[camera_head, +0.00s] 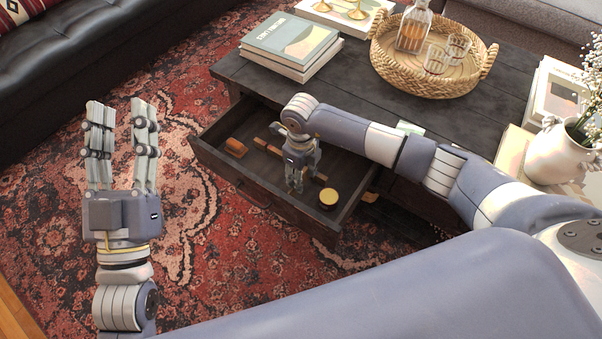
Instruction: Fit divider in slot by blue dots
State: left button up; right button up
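The drawer (213,158) of the dark coffee table is pulled out. Inside it, brown wooden pieces (262,145) show on the far side of my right gripper, and another (320,177) shows to its right. They may be one long divider, partly hidden by the gripper. My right gripper (294,187) points down into the drawer over this line. Its fingers are close together, and I cannot tell whether they hold the wood. My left gripper (119,108) is raised over the rug, fingers apart and empty. I cannot make out blue dots or a slot.
An orange-brown block (235,148) and a round yellow-topped tin (328,198) lie in the drawer. The tabletop holds stacked books (290,45), a wicker tray (430,84) with a decanter and glasses, and a white flower jug (556,155). A black sofa (90,60) stands behind.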

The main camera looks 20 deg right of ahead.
pick_arm(q)
jog(key=shift+s+r+t, duration=0.5)
jog(key=shift+r, duration=0.25)
pick_arm(e)
jog(key=shift+f, duration=0.25)
pick_arm(q)
jog(key=shift+s+r, duration=0.15)
jog(key=shift+r, duration=0.1)
pick_arm(e)
jog(key=shift+f, duration=0.1)
pick_arm(q)
jog(key=shift+s+r+t+b, duration=0.2)
jog(key=shift+r+t+b, duration=0.1)
jog(key=shift+t+b, duration=0.1)
pick_arm(e)
jog(key=shift+f, duration=0.1)
pick_arm(q)
jog(key=shift+h, duration=0.3)
jog(key=shift+s+r, duration=0.25)
pick_arm(e)
jog(key=shift+f, duration=0.1)
pick_arm(q)
jog(key=shift+s+a+r+t+h, duration=0.1)
jog(key=shift+s+r+t+h, duration=0.1)
jog(key=shift+s+t+h, duration=0.1)
pick_arm(e)
jog(key=shift+f, duration=0.1)
